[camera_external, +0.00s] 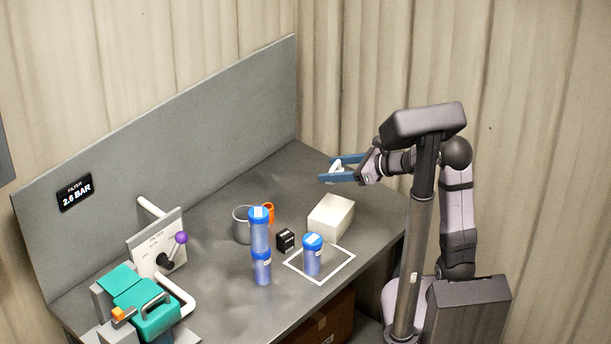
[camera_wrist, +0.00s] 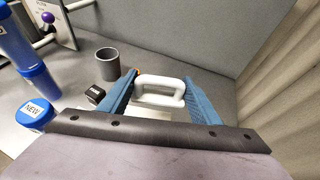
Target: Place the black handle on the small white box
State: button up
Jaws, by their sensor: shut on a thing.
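My gripper (camera_external: 339,172) has blue fingers and is raised above the far right of the table. It is shut on a white handle (camera_wrist: 160,92), a rounded loop between the fingers in the wrist view; the handle also shows in the external view (camera_external: 337,164). The handle I hold looks white, not black. A white box (camera_external: 331,217) stands on the table, below and to the left of my gripper in the external view. In the wrist view a pale surface shows behind the handle, mostly hidden by my gripper.
A small black block (camera_external: 285,240), a grey cup (camera_external: 241,224) and an orange item (camera_external: 268,211) stand left of the box. One blue container (camera_external: 312,257) stands in a white outlined square; two more are stacked (camera_external: 260,247). A back panel (camera_external: 200,140) borders the table.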

aim_at(331, 209)
jog(key=shift+s+a+f+n+y, duration=0.1)
jog(key=shift+s+f+n+y, duration=0.1)
jog(key=shift+s, duration=0.2)
jog(key=shift+s+a+f+n+y, duration=0.1)
jog(key=shift+s+f, duration=0.1)
jog(key=shift+s, duration=0.2)
jog(key=shift+s+a+r+n+g, duration=0.25)
jog(key=shift+s+r+n+g, duration=0.05)
jog(key=shift+r+g, duration=0.1)
jog(key=shift+f+p, duration=0.35)
jog(key=shift+f, duration=4.7)
jog(key=shift+f+b, duration=0.25)
jog(key=shift+b, duration=0.05)
jog(key=o, duration=1.2)
jog(key=shift+r, duration=0.1)
jog(key=shift+r+p, duration=0.1)
jog(key=shift+p, duration=0.2)
jog(key=b+v, duration=0.2)
jog(key=v, duration=1)
